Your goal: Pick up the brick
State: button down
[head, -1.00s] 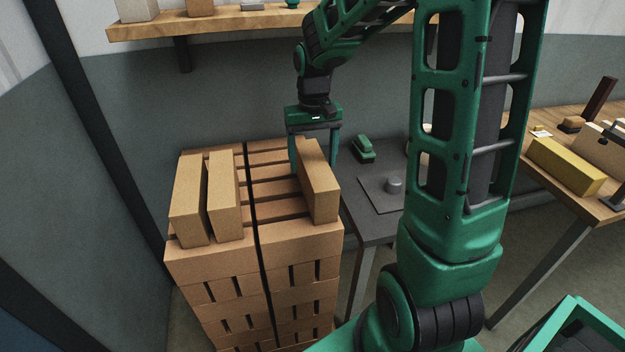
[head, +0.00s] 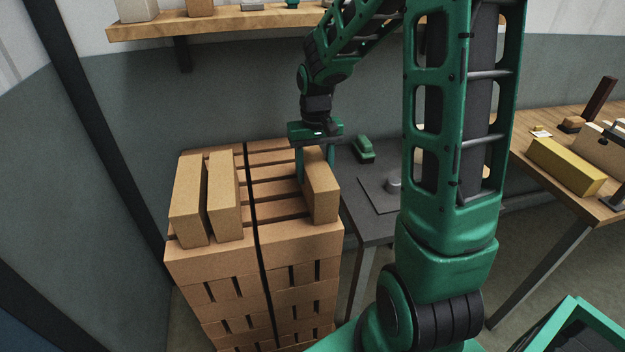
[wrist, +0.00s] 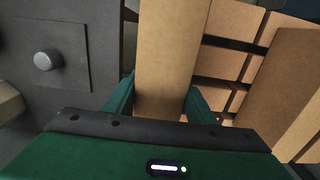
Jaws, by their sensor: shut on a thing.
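The brick (head: 322,190) is tan and stands on its long edge at the right side of the top of a strapped brick stack (head: 275,185). My gripper (head: 315,170) is over its far part, with a finger on either side, shut on it. In the wrist view the brick (wrist: 168,60) runs up the middle between my green fingers. The fingertips are hidden beside it. I see no clear gap between the brick and the stack. Two similar bricks (head: 188,200) (head: 225,195) stand on the left of the stack.
A dark table (head: 372,222) right of the stack bears a green object (head: 363,150) and a plate with a grey knob (head: 393,184). A wooden shelf (head: 225,22) hangs on the wall behind. A wooden table (head: 590,190) with a yellow block (head: 566,166) stands at the right.

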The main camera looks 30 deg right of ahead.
aim_at(314, 162)
jog(key=shift+r, duration=0.2)
jog(key=shift+r, duration=0.55)
notch_tip(314, 162, up, 3)
jog(key=shift+f, duration=0.1)
jog(key=s+a+r, duration=0.4)
jog(key=a+r, duration=0.2)
jog(key=a, duration=0.5)
jog(key=shift+r, duration=0.4)
